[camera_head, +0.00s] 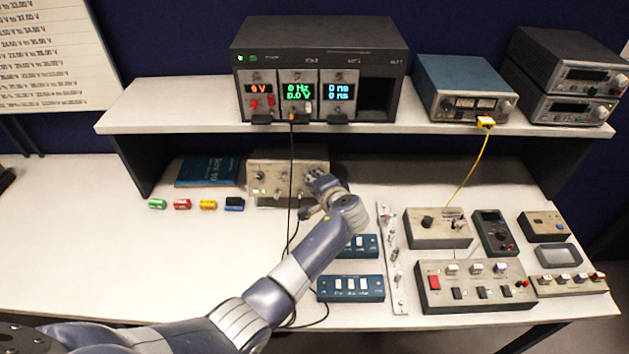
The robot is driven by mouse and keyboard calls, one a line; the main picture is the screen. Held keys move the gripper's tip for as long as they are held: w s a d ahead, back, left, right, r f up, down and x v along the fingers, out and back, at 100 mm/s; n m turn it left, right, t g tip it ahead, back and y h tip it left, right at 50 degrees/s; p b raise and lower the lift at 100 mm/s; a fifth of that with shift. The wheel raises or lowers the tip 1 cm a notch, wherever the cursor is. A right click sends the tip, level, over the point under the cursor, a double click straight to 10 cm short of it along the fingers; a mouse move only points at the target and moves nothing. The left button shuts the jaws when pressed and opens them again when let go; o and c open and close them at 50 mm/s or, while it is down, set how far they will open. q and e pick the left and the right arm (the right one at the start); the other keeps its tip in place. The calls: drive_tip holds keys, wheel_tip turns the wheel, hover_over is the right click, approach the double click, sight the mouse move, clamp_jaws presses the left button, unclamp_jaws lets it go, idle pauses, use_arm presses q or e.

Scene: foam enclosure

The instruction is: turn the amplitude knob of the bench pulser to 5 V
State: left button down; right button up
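A beige box with several knobs (262,170) stands under the shelf at the back of the bench. It looks like the bench pulser, but its labels are too small to read. A small yellow-green light shows at its lower left. My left gripper (314,184) is at the right part of its front face, and my arm comes in from the lower left. The gripper hides the knobs there. I cannot tell whether its fingers touch a knob or how far they are open. The amplitude knob's setting is not readable. My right gripper is out of view.
A black rack with lit displays (320,50) stands on the shelf (180,105); a dark cable hangs from it past the beige box. Small coloured blocks (207,205) lie left. Blue switch boxes (350,288) and other instruments (475,287) fill the right. The left bench is clear.

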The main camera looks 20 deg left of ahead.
use_arm(q)
drive_tip(key=shift+s+a+f+m+t, duration=0.1)
drive_tip(key=shift+f+m+t, duration=0.15)
drive_tip(key=shift+m, duration=0.75)
drive_tip(key=c, duration=1.5)
unclamp_jaws()
drive_tip(key=shift+a, duration=0.1)
drive_tip(key=shift+c, duration=0.2)
drive_tip(key=shift+r, duration=0.15)
drive_tip(key=v, duration=0.7)
drive_tip(key=shift+d, duration=0.25)
drive_tip(key=shift+s, duration=0.1)
